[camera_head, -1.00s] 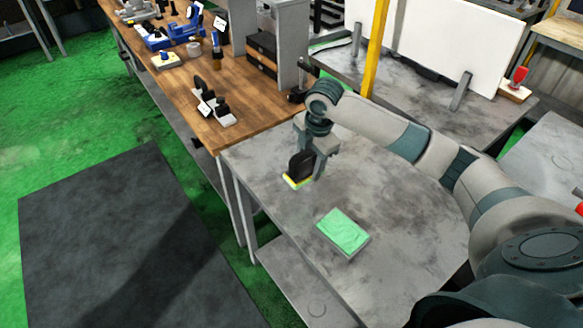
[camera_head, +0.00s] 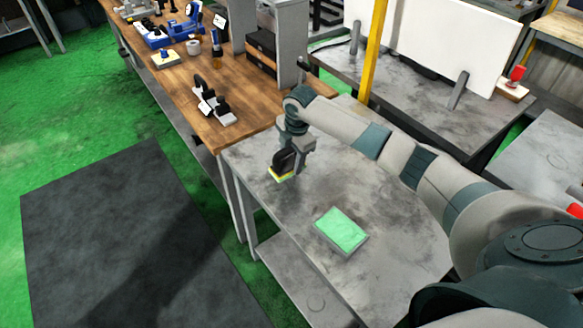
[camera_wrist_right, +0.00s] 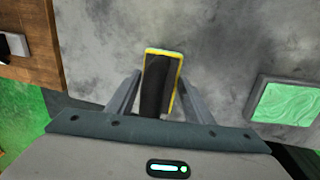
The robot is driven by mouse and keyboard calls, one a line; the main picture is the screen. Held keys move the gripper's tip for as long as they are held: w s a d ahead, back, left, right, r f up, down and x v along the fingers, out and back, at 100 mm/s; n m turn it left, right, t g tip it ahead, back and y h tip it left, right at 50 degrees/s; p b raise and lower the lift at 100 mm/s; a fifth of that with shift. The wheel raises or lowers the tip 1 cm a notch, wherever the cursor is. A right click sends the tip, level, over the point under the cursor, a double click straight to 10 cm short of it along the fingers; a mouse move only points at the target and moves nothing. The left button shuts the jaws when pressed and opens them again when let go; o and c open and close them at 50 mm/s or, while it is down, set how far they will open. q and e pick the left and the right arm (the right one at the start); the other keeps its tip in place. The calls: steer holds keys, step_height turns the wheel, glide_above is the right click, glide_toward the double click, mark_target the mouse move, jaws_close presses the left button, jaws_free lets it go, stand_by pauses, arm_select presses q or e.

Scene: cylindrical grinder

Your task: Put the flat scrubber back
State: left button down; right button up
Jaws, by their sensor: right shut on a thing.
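The flat scrubber (camera_head: 285,161) has a black handle and a yellow-edged base. My right gripper (camera_head: 292,160) is shut on its handle, over the left part of the grey table (camera_head: 390,225). The base seems a little above the tabletop, but the gap is hard to judge. In the right wrist view the scrubber (camera_wrist_right: 160,84) stands between the two fingers, its yellow rim showing around the black handle. My left gripper is not in view.
A green-topped block (camera_head: 341,231) lies on the grey table to the scrubber's right. The wooden bench (camera_head: 255,125) adjoins at the left and holds a white base with black parts (camera_head: 213,105) and several tools. A yellow post (camera_head: 374,50) rises behind.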

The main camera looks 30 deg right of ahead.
mark_target(292, 164)
step_height(292, 164, down, 3)
steer(key=shift+f+p, duration=0.15)
steer(key=shift+p, duration=0.8)
steer(key=shift+f, duration=0.35)
steer(key=o, duration=0.9)
steer(key=shift+o, duration=0.2)
steer(key=r+b, duration=0.1)
steer(key=r, duration=0.2)
steer(key=s+r+b, duration=0.1)
steer(key=r, duration=0.3)
steer(key=r+b, duration=0.1)
steer(key=r, duration=0.2)
steer(key=shift+s+d+r, duration=0.1)
steer(key=shift+s+r, duration=0.25)
steer(key=shift+r, duration=0.05)
steer(key=shift+s+r, duration=0.1)
steer(key=shift+r, duration=0.45)
